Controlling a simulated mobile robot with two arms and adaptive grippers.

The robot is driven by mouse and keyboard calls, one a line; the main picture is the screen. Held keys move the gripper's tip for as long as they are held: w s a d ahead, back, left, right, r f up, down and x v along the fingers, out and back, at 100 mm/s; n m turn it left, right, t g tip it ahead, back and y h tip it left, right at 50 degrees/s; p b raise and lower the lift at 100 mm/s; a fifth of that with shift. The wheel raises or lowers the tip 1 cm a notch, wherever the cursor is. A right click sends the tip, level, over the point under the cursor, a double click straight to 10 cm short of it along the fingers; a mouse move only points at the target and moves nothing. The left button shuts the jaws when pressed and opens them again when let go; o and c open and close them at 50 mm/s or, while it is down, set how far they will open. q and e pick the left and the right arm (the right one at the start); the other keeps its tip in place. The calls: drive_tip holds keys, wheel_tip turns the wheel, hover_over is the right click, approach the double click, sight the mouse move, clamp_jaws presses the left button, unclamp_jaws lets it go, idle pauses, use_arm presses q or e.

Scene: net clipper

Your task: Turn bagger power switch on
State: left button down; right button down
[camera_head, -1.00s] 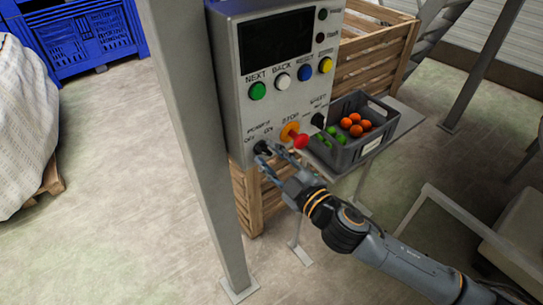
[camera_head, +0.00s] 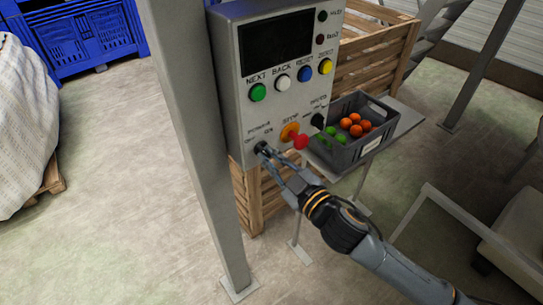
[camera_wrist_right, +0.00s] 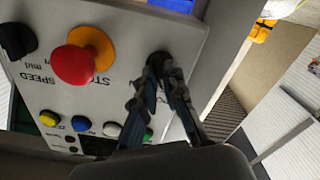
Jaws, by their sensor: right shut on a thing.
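The grey control panel (camera_head: 239,125) has a black power switch (camera_head: 260,147) at its lower left, under a power label with off and on marks. My right gripper (camera_head: 266,153) reaches up to this switch from the lower right and is shut on it. In the right wrist view, the fingers (camera_wrist_right: 158,84) close around the black knob (camera_wrist_right: 158,60), which they partly hide. The knob's exact angle is hard to tell. My left gripper is in neither view.
The red stop button (camera_head: 300,141) sits just right of the switch, with the black speed knob (camera_head: 318,120) beyond it. Coloured buttons (camera_head: 282,82) sit above. A grey crate of fruit (camera_head: 362,150) stands at the right. A metal post (camera_head: 190,120) rises at the left.

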drive_tip(key=m+p, duration=0.1)
drive_tip(key=m, duration=0.2)
drive_tip(key=shift+m+p, duration=0.3)
drive_tip(key=shift+m, duration=0.1)
drive_tip(key=m+p, duration=0.2)
drive_tip(key=m, duration=0.2)
drive_tip(key=shift+r+m+p, duration=0.1)
drive_tip(key=shift+m+p, duration=0.2)
drive_tip(key=m+p, duration=0.1)
drive_tip(key=m, duration=0.2)
drive_tip(key=shift+p, duration=0.35)
drive_tip(key=shift+m+p, duration=0.55)
drive_tip(key=shift+m, duration=1.15)
drive_tip(key=c, duration=1.4)
unclamp_jaws()
drive_tip(key=v, duration=1.2)
